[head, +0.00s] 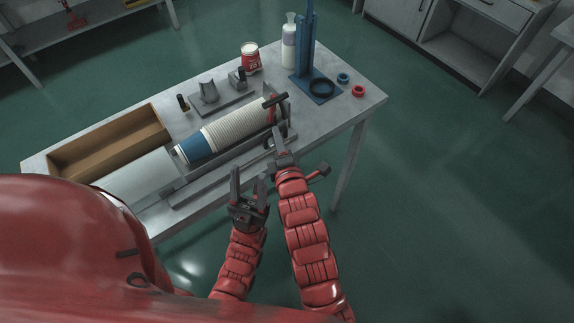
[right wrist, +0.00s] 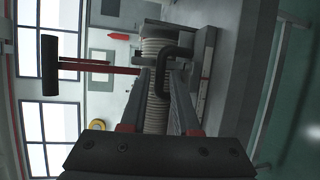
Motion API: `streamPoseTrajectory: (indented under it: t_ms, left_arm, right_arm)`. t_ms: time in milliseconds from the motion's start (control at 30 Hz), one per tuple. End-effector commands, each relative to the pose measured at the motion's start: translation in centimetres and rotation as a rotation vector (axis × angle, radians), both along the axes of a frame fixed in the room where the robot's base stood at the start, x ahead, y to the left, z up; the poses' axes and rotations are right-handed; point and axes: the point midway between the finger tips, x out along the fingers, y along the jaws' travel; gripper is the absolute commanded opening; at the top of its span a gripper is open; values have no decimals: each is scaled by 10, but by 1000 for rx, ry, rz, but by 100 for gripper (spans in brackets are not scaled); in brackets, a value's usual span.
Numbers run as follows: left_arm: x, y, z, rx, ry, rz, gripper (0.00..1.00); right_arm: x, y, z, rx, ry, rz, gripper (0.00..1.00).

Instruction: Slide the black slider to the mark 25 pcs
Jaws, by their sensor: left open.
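A long stack of white paper cups (head: 235,125) with a blue end lies along a grey rail (head: 215,180) on the table. A black bent handle (right wrist: 178,58), perhaps the slider's, shows in the right wrist view at my right gripper's fingertips. My right gripper (head: 279,140) is at the right end of the rail, and its fingers (right wrist: 160,85) look apart, with cups visible between them. Whether they touch the handle cannot be told. My left gripper (head: 247,178) is open and empty in front of the table edge. No 25 pcs mark is readable.
A red lever with a black grip (right wrist: 49,65) stands by the stack's right end. An open wooden box (head: 110,140) is at the left. A red can (head: 250,57), a white bottle (head: 289,40) and a blue stand (head: 305,60) are at the back.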

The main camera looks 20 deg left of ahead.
Motion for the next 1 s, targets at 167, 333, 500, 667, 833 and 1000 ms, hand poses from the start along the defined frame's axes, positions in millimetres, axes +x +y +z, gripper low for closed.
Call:
streamPoseTrajectory:
  t_ms: [167, 333, 500, 667, 833, 1000]
  left_arm:
    - [0, 0, -14, 0, 0, 0, 50]
    - [0, 0, -26, 0, 0, 0, 50]
    - [0, 0, 2, 0, -1, 0, 50]
    - [0, 0, 29, 0, 0, 0, 50]
    - [0, 0, 44, 0, 0, 0, 50]
    - [0, 0, 49, 0, 0, 0, 50]
  right_arm:
    - [-27, -14, 0, -2, -1, 2, 30]
    - [-57, -30, 6, -3, -1, 5, 30]
    - [-87, -46, 22, -8, 7, 4, 30]
    - [-111, -60, 27, -5, 9, 3, 30]
    - [-131, -71, 28, -1, 8, 3, 30]
    - [-140, -78, 26, -5, 7, 0, 30]
